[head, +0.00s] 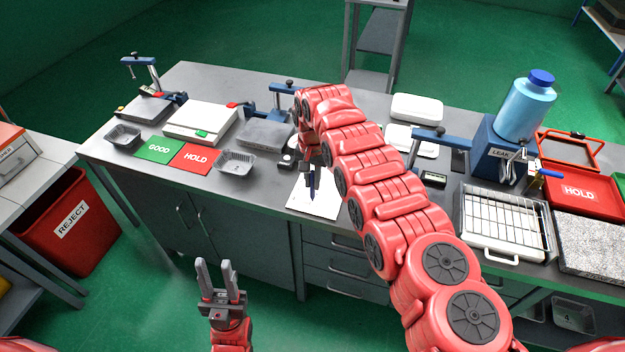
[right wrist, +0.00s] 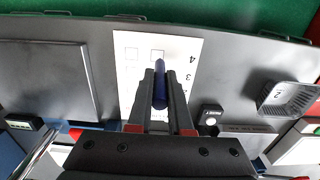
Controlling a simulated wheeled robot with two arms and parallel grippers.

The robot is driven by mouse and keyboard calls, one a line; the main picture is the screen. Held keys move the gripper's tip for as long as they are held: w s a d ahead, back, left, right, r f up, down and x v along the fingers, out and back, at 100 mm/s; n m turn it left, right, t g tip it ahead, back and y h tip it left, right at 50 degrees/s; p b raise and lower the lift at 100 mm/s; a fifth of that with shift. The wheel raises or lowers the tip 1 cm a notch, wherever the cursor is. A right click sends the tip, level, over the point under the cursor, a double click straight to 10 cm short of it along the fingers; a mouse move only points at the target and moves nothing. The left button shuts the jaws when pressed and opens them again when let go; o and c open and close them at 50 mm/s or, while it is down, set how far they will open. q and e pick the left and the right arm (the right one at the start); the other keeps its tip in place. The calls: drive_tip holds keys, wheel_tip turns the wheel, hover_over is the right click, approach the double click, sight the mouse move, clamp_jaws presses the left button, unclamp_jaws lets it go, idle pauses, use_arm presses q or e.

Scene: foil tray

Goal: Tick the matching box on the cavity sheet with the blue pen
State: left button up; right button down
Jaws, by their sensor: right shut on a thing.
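The cavity sheet (head: 325,204) lies flat at the bench's front edge. In the right wrist view the sheet (right wrist: 140,75) shows printed boxes and numerals, among them 4 and 3; its lower part is hidden by my gripper. The blue pen (head: 313,190) points down over the sheet, held in my right gripper (head: 312,172). In the right wrist view the pen (right wrist: 159,92) sits between the fingers, its end close to a box (right wrist: 157,53); I cannot tell whether it touches paper. My left gripper (head: 219,278) is open and empty in front of the bench, below its top.
A wire rack (head: 505,222) stands to the right. My right arm covers the middle of the bench.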

drive_tip(key=shift+f, duration=0.25)
idle(0.9)
drive_tip(key=shift+s+d+p, duration=0.1)
drive_tip(key=shift+s+p, duration=0.25)
drive_tip(key=shift+p, duration=1.6)
idle(1.9)
drive_tip(key=shift+w+d+b, duration=0.35)
drive_tip(key=shift+d+b, duration=0.05)
drive_tip(key=shift+b, duration=0.7)
idle(1.0)
idle(0.3)
wheel_tip(320, 180, up, 6)
drive_tip(key=p, duration=0.4)
drive_tip(key=shift+p, duration=0.4)
